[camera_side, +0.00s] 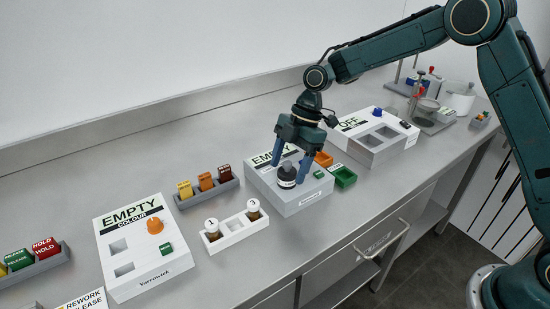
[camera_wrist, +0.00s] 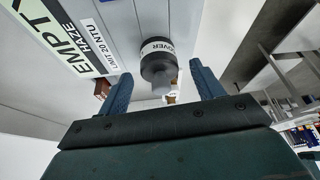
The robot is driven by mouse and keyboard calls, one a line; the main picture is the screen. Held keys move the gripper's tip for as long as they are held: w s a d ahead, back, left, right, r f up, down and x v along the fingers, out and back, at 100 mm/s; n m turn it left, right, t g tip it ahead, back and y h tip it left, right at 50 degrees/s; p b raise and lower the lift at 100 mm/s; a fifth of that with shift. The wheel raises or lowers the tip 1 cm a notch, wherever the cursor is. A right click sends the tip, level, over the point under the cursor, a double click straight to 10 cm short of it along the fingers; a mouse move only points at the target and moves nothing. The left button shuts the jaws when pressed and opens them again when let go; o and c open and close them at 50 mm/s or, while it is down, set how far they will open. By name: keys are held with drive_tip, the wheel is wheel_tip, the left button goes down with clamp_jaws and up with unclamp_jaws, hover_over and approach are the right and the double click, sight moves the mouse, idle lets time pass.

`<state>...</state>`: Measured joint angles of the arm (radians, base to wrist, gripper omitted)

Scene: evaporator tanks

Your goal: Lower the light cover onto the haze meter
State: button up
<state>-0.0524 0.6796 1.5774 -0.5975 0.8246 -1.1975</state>
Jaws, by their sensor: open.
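The haze meter (camera_side: 312,198) is a light grey box whose display reads EMPTY; its panel (camera_wrist: 62,42) shows at upper left in the wrist view, with the words HAZE and LIMIT 20 NTU. The light cover (camera_side: 287,180) is a short dark cylinder with a white label. It appears to stand upright on the meter's top; the wrist view shows the cover (camera_wrist: 156,66) with a narrower grey knob facing me. My gripper (camera_side: 290,167) is open, with its blue fingers either side of the cover. In the wrist view gaps show between my gripper (camera_wrist: 162,78) and the knob.
A white rack (camera_side: 237,228) with two capped vials stands in front-left of the meter. The colour meter (camera_side: 150,265) is farther left, a tag holder (camera_side: 207,192) behind the rack.

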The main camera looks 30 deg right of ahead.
drive_tip(key=v, duration=1.1)
drive_tip(key=shift+d+r, duration=0.2)
drive_tip(key=shift+r, duration=0.05)
drive_tip(key=s+d+r+m+t+h, duration=0.2)
drive_tip(key=s+r+m+t, duration=0.1)
drive_tip(key=s+r+m, duration=0.9)
drive_tip(key=s+d+f+m+t, duration=0.1)
drive_tip(key=s+d+f+m, duration=0.1)
drive_tip(key=s, duration=0.4)
drive_tip(key=s+d+f+m+t+h, duration=0.1)
drive_tip(key=s+d+m, duration=0.1)
drive_tip(key=s, duration=0.5)
drive_tip(key=s+d+f+m+t+h, duration=0.1)
drive_tip(key=s+d+f+m, duration=0.1)
drive_tip(key=s, duration=0.5)
drive_tip(key=shift+d+f+m, duration=0.3)
drive_tip(key=shift+d+m, duration=0.3)
drive_tip(key=shift+m, duration=0.2)
